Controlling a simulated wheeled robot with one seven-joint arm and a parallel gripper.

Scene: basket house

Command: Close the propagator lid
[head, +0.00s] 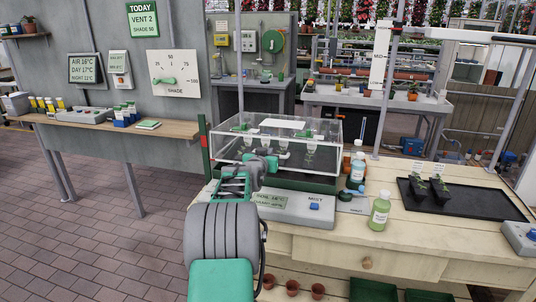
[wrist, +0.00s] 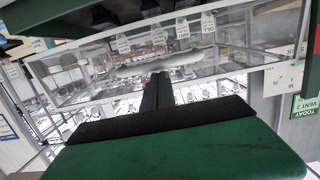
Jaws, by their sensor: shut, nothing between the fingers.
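The propagator is a clear box with seedlings inside, set over a dark green base tray (head: 310,184) on the wooden bench. Its clear lid (head: 325,150) has green vent pieces on top; I cannot tell whether its lower edge meets the tray all round. My gripper (head: 268,163) is at the front left of the box and overlaps its front wall in the head view. In the wrist view the dark fingers of my gripper (wrist: 163,77) are together and empty. Clear panels (wrist: 95,88) fill the view just beyond the fingertips; contact cannot be told.
A control box with a blue MIST button (head: 314,207) lies in front of the propagator. Bottles, including a green one (head: 380,211), stand to its right. A black tray (head: 485,200) with potted seedlings is further right. Bare bench top (head: 420,240) lies in front of it.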

